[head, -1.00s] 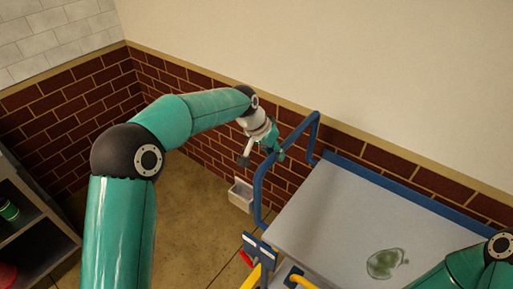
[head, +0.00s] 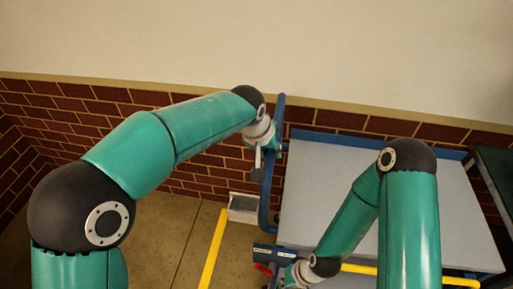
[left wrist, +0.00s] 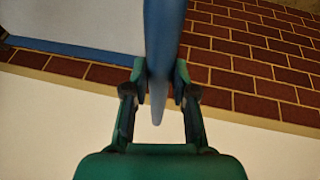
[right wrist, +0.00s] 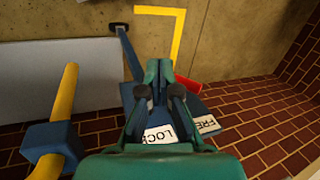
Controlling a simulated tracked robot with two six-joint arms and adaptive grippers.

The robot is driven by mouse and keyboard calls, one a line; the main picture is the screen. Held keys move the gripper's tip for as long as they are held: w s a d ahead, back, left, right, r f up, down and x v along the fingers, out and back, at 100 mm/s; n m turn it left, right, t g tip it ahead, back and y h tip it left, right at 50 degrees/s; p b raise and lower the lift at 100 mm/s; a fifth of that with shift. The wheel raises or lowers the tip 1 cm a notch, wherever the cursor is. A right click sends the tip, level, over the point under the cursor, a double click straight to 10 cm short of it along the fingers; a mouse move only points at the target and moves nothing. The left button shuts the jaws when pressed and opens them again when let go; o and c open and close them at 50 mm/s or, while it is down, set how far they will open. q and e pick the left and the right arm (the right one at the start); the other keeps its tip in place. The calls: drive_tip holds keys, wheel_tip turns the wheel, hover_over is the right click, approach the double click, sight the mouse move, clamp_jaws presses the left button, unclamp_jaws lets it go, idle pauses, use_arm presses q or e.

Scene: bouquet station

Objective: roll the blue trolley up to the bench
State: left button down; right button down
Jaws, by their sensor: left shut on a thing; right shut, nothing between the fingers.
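The blue trolley has a grey top (head: 330,190) and a blue upright handle (head: 266,190) at its left end. My left gripper (head: 272,148) is shut on the handle; in the left wrist view the blue tube (left wrist: 163,50) runs between its fingers. A red lever (head: 263,268) sits at a blue label plate (head: 264,251) on the trolley's near left corner. My right gripper (right wrist: 158,68) is shut and empty beside the red lever (right wrist: 188,87), above the LOCK and FREE labels; I cannot tell whether it touches the lever. I cannot tell whether the bench is in view.
A yellow line (head: 213,250) marks the floor left of the trolley. A small pale box (head: 243,208) is by the handle. A yellow bar (head: 455,281) runs along the trolley's near side. A dark green-topped surface (head: 495,165) stands at the right edge. A brick wall is behind.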

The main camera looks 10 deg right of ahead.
use_arm(q)
drive_tip(key=shift+s+d, duration=0.15)
drive_tip(key=shift+d, duration=0.05)
drive_tip(key=c, duration=0.9)
unclamp_jaws()
drive_tip(key=shift+d, duration=0.1)
drive_tip(key=v, duration=1.2)
